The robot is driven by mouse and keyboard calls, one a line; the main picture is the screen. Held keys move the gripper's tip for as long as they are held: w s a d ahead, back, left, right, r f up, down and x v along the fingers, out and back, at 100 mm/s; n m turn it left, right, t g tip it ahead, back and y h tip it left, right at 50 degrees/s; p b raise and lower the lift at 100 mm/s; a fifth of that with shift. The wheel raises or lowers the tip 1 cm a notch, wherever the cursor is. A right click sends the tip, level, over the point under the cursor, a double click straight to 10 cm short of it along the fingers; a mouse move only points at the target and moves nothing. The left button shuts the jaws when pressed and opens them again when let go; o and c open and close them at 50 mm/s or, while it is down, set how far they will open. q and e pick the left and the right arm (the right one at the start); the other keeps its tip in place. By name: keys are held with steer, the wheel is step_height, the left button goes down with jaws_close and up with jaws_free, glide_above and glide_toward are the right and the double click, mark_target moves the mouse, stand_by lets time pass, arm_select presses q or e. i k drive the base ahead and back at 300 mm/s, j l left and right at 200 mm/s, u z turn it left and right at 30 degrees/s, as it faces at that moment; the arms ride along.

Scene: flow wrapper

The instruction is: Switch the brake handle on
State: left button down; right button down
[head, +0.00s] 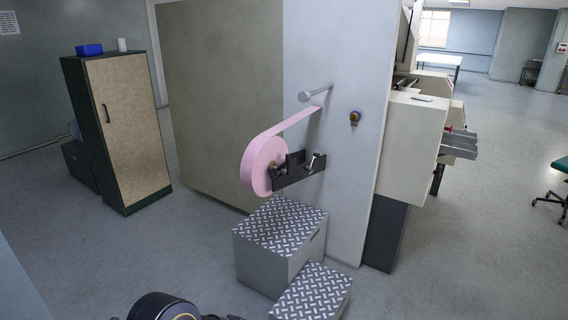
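A dark bracket (290,178) is fixed to the pale front panel of the wrapper machine, near the middle of the head view. A small metal handle (315,163), which looks like the brake handle, stands near the bracket's right end. Its exact setting is too small to tell. A pink film roll (260,167) hangs at the bracket's left end, and its web runs up to a metal roller (315,93). A dark rounded part of my own arm shows at the bottom edge. No gripper fingers can be made out, and nothing touches the handle.
Two steps with diamond-plate tops, a higher one (279,227) and a lower one (314,293), stand on the floor below the bracket. A round knob (354,118) is on the panel. A cabinet (125,130) stands at left. Floor between cabinet and steps is clear.

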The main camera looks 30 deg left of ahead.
mark_target(308, 168)
steer(key=i+u, duration=0.25)
steer(key=u, duration=0.2)
steer(key=i+l+u, duration=0.1)
steer(key=i+u, duration=0.2)
steer(key=u, duration=0.2)
steer(key=i+l, duration=0.95)
steer(key=i, duration=0.15)
steer(key=i+l, duration=0.95)
steer(key=i, duration=0.2)
